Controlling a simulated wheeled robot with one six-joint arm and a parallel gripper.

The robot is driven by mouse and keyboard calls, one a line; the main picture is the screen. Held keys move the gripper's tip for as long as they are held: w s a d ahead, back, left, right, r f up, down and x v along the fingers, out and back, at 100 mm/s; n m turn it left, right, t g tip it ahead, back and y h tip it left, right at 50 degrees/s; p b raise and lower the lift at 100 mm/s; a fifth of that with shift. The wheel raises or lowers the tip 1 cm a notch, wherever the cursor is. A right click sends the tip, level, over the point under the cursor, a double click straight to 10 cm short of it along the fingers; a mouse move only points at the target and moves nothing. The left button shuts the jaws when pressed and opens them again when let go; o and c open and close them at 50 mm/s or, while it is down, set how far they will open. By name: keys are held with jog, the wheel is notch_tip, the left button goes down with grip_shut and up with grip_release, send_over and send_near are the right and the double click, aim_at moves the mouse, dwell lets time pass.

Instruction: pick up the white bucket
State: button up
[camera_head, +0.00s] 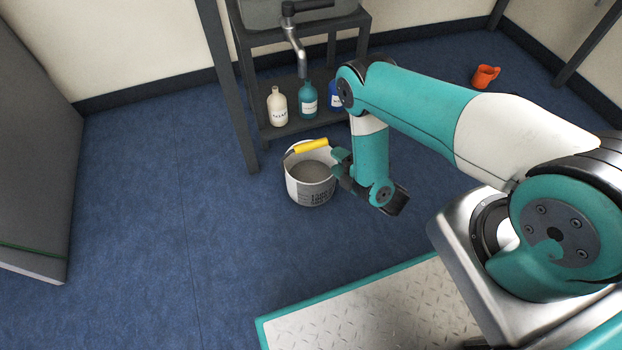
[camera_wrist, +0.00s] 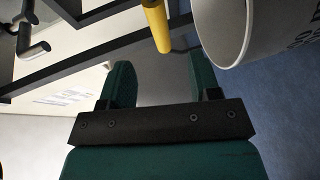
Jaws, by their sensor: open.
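The white bucket (camera_head: 311,186) stands upright on the blue floor in front of the metal sink stand, with dark print on its side. Its yellow handle grip (camera_head: 306,146) sits up at the back of the rim. My gripper (camera_head: 342,163) is at the bucket's right side, near the rim. In the wrist view my gripper (camera_wrist: 160,85) has its two green fingers spread with nothing between them. The yellow grip (camera_wrist: 157,25) shows just beyond the fingers, and the bucket (camera_wrist: 225,25) is at the upper right. I cannot tell whether a finger touches the bucket.
A white soap bottle (camera_head: 277,107), a teal bottle (camera_head: 308,98) and a partly hidden blue bottle (camera_head: 335,96) stand on the lower shelf (camera_head: 292,126) behind the bucket. An orange mug (camera_head: 485,76) is on the floor at the back right. The floor (camera_head: 150,230) left of the bucket is clear.

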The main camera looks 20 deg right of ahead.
aim_at(314, 147)
jog(key=b+x, duration=0.3)
jog(key=b, duration=0.2)
jog(key=b+x, duration=0.3)
jog(key=b, duration=0.2)
jog(key=b+x, duration=0.4)
jog(key=b, duration=0.1)
jog(key=shift+s+a+f, duration=0.1)
jog(key=shift+a+f, duration=0.05)
jog(key=shift+a, duration=0.3)
jog(key=shift+w+a, duration=0.1)
jog(key=shift+w, duration=0.2)
grip_shut()
